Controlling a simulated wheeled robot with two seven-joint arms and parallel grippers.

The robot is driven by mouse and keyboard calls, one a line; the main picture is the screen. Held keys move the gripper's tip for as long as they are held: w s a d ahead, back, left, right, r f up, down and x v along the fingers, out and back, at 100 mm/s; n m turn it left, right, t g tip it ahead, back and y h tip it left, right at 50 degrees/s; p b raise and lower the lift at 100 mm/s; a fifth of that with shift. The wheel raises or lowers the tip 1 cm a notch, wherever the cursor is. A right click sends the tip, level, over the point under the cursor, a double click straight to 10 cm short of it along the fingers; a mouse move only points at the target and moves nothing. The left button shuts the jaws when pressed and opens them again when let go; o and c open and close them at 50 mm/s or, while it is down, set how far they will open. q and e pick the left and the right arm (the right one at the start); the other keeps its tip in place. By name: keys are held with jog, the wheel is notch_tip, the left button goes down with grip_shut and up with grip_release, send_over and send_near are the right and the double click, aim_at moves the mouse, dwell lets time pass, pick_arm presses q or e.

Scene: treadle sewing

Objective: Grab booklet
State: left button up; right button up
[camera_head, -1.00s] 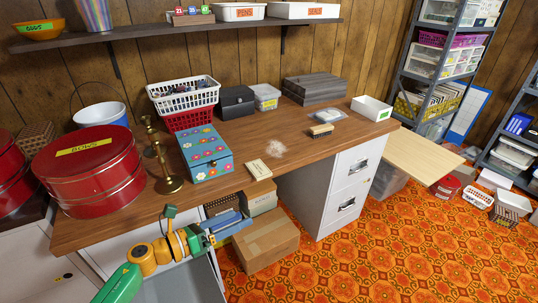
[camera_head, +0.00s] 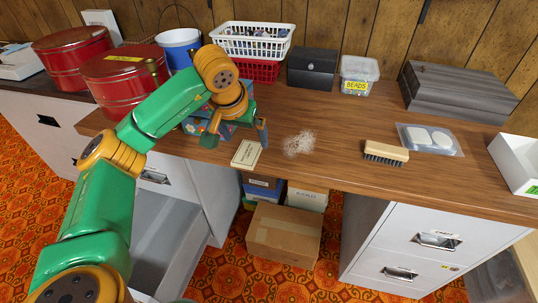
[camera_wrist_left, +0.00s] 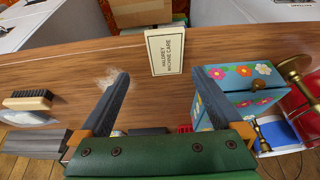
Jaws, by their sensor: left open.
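The booklet (camera_head: 246,153) is small and cream-coloured and lies flat at the front edge of the wooden desk. In the left wrist view the booklet (camera_wrist_left: 165,54) shows its cover with dark print, just beyond the fingertips and between their lines. My left gripper (camera_head: 236,138) is over the desk, right behind the booklet in the head view. In the left wrist view its two fingers (camera_wrist_left: 160,74) are wide apart with nothing between them. My right gripper is not in view.
A blue flowered box (camera_wrist_left: 240,82) stands close beside one left finger, partly hidden by my arm in the head view. A brass candlestick (camera_wrist_left: 293,68) is beyond it. White dust (camera_head: 298,143), a brush (camera_head: 385,153) and a pad pack (camera_head: 430,139) lie to the right.

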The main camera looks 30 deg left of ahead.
aim_at(246, 155)
pick_arm(q)
jog(key=f, duration=0.2)
jog(key=a+f, duration=0.1)
jog(key=f, duration=0.1)
jog(key=w+f, duration=0.1)
jog(key=f, duration=0.1)
jog(key=shift+a, duration=0.4)
jog(key=shift+w+d+f, duration=0.1)
jog(key=shift+w+f, duration=0.15)
jog(key=shift+f, duration=0.05)
jog(key=c, duration=1.3)
